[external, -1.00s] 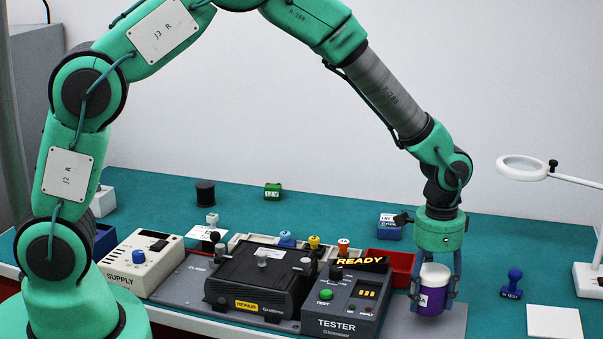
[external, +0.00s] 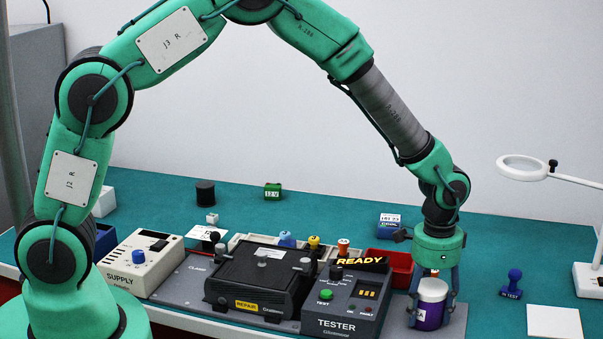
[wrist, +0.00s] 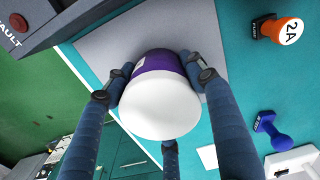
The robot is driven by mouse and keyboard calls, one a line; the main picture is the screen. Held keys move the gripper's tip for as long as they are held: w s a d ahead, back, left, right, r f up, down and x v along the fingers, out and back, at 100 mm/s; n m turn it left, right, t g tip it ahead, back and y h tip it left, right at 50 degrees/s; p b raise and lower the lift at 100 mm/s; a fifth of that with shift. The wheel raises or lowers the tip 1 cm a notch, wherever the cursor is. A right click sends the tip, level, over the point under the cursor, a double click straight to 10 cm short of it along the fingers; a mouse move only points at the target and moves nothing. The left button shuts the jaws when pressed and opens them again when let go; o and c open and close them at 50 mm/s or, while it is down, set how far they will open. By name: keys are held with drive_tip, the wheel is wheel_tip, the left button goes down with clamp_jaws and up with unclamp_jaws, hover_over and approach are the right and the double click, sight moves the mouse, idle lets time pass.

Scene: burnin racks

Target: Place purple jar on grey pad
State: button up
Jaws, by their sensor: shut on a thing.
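The purple jar (external: 431,314) has a white lid and a pale label. It is upright at the front right of the bench, over the grey pad (external: 458,321). My gripper (external: 432,297) points down from above, with its fingers shut around the jar. In the wrist view the white lid hides most of the jar (wrist: 150,62). The fingers of my gripper (wrist: 155,85) press against its sides. The grey pad (wrist: 105,45) spreads beneath it there. The jar's base looks at or very near the pad; I cannot tell whether it touches.
The tester (external: 345,308) with its READY sign stands close on the left of the jar. A red bin (external: 393,262) is behind it. A blue stamp-like object (external: 511,283), a white square (external: 555,322) and a magnifier lamp (external: 523,168) are to the right.

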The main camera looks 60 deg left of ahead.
drive_tip(key=shift+f, duration=0.15)
drive_tip(key=o, duration=1.3)
wheel_tip(320, 180, up, 12)
drive_tip(key=shift+r+p, duration=0.15)
drive_tip(key=shift+p, duration=0.85)
